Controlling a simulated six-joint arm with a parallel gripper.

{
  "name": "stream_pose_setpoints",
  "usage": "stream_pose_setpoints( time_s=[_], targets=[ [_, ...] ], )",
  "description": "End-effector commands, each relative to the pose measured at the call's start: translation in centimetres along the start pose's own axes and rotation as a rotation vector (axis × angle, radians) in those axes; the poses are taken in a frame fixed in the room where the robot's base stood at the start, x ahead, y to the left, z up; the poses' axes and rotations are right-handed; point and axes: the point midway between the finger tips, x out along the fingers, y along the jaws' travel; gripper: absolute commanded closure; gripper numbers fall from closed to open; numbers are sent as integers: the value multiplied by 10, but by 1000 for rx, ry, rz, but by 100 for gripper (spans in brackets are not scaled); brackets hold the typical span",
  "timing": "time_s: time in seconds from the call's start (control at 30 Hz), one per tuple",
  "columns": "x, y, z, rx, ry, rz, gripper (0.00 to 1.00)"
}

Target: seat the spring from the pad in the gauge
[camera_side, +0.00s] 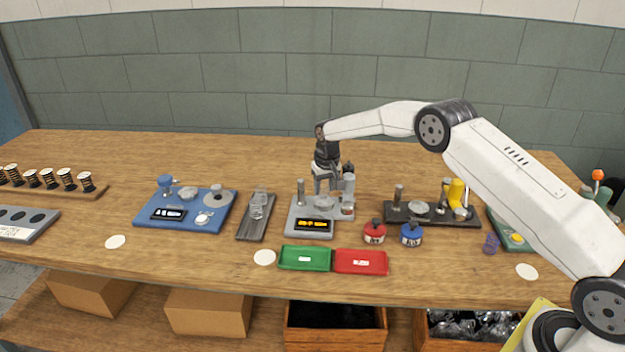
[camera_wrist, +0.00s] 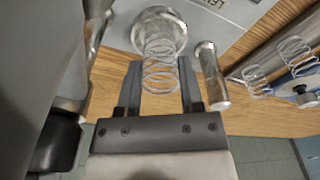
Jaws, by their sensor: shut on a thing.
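The gauge (camera_side: 309,227) is a light grey unit with an orange lit display, a round metal plate and upright posts, in the middle of the bench. My gripper (camera_side: 322,190) is pointed down above its plate. In the wrist view my gripper (camera_wrist: 159,75) is shut on a wire spring (camera_wrist: 160,50), which sits between the two fingers. The spring lines up with the round metal plate (camera_wrist: 150,20) of the gauge. I cannot tell whether its end touches the plate. In the side view the spring is too small to make out. I cannot tell which surface is the pad.
A metal post (camera_wrist: 212,75) stands close beside my fingers. A dark grey tray (camera_side: 248,230) with clear coils and a blue machine (camera_side: 185,222) are to the left.

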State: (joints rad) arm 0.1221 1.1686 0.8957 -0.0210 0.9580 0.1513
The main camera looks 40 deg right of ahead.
Motion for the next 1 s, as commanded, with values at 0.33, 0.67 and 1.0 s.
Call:
stream_pose_setpoints(
  time_s=[0.33, 0.67, 1.0],
  targets=[
    [5, 0, 0, 0, 0, 0, 85],
    [8, 0, 1, 0, 1, 0, 85],
    [8, 0, 1, 0, 0, 0, 85]
  ],
)
